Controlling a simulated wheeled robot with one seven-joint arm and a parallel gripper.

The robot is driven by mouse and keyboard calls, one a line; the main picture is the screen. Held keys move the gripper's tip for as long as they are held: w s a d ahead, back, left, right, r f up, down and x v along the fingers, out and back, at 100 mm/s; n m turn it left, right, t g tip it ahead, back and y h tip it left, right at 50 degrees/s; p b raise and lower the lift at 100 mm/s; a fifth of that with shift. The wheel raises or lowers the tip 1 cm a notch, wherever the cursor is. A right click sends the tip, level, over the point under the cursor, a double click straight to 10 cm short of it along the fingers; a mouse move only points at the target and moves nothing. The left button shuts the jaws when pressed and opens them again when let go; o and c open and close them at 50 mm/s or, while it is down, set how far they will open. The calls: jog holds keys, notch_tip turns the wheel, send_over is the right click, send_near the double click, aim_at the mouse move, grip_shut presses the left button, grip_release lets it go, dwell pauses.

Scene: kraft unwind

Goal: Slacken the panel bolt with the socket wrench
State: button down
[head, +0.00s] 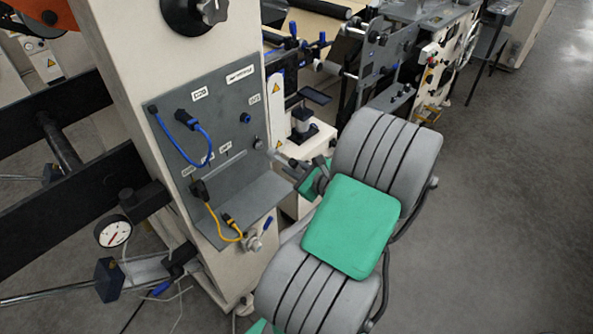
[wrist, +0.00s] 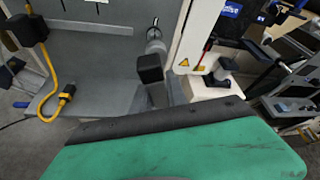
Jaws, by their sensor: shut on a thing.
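The grey panel (head: 225,95) is on the cream machine column, with a small metallic bolt (head: 257,143) near its right edge. My gripper (head: 290,163) is at the end of my grey and green arm, just right of the bolt. It is shut on the socket wrench, of which only a small part shows. In the wrist view my dark gripper tip (wrist: 150,70) is in front of the panel, and a silver round part (wrist: 155,36) shows just beyond it. I cannot tell whether the socket is seated on the bolt.
A blue cable (head: 186,147) and a yellow cable (head: 215,215) hang on the panel's left side. A grey ledge (head: 240,205) juts out below the bolt. A white block with a black clamp (head: 303,125) stands close on the right. Open floor (head: 500,200) lies at right.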

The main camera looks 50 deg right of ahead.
aim_at(280, 159)
jog(key=shift+w+b, duration=0.4)
jog(key=shift+w, duration=1)
jog(key=shift+r+p, duration=0.25)
jog(key=shift+p, duration=0.25)
jog(key=shift+w+a+p, duration=0.1)
jog(key=shift+w+p, duration=0.7)
jog(key=shift+p, duration=0.25)
dwell(1.3)
jog(key=shift+f, duration=0.1)
jog(key=shift+f+n+h+b, duration=0.15)
jog(key=shift+n+h+b, duration=0.15)
jog(key=shift+b, duration=0.25)
jog(key=shift+n+b, duration=0.3)
jog(key=shift+r+t+h, duration=0.2)
jog(key=shift+t+h, duration=0.1)
